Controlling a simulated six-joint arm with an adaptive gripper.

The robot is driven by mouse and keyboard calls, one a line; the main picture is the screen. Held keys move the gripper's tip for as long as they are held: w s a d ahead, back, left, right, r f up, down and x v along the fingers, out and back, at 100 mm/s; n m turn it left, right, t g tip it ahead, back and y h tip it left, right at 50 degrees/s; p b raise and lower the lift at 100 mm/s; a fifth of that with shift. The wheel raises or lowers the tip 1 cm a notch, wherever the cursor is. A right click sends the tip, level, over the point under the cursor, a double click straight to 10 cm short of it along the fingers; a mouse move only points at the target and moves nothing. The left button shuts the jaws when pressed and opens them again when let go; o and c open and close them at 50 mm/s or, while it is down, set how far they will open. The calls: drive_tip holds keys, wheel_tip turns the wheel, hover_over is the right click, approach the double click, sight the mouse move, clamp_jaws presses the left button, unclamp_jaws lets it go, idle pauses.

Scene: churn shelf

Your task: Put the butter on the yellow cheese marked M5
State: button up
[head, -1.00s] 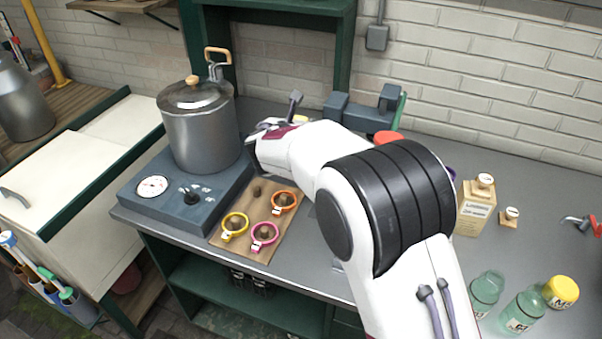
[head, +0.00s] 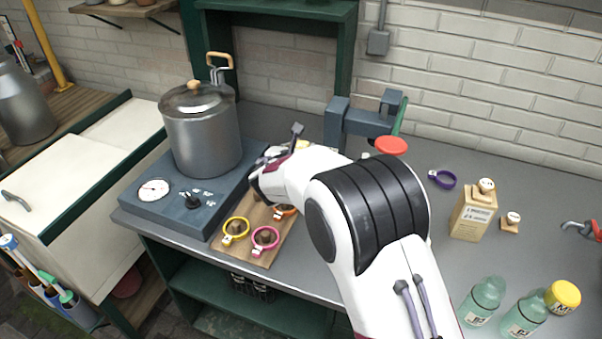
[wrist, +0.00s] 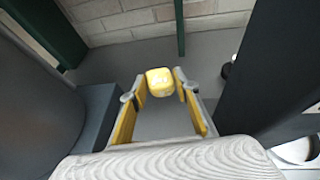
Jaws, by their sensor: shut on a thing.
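My gripper (wrist: 161,88) is shut on a pale yellow block, the butter (wrist: 160,80), held between its fingertips in the wrist view. In the head view the gripper is mostly hidden by my own wrist, and only a bit of pale yellow (head: 303,146) shows behind it. A yellow round piece (head: 563,294) with a white label stands at the lower right of the bench, beside a green jar. Its label seems to start with M; the rest is too small to read. The gripper is far to the left of it.
A steel pot (head: 201,133) stands on a blue-grey heater left of my gripper. A wooden board (head: 259,256) with coloured rings lies below it. A clamp with a red disc (head: 391,146) stands behind. A carton (head: 472,214) and green jars (head: 484,298) stand at right.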

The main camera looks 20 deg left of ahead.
drive_tip(key=shift+f, duration=1.65)
drive_tip(key=shift+f, duration=2.3)
drive_tip(key=shift+f, duration=0.25)
drive_tip(key=o, duration=1.1)
drive_tip(key=shift+s+r, duration=0.1)
drive_tip(key=shift+s, duration=0.05)
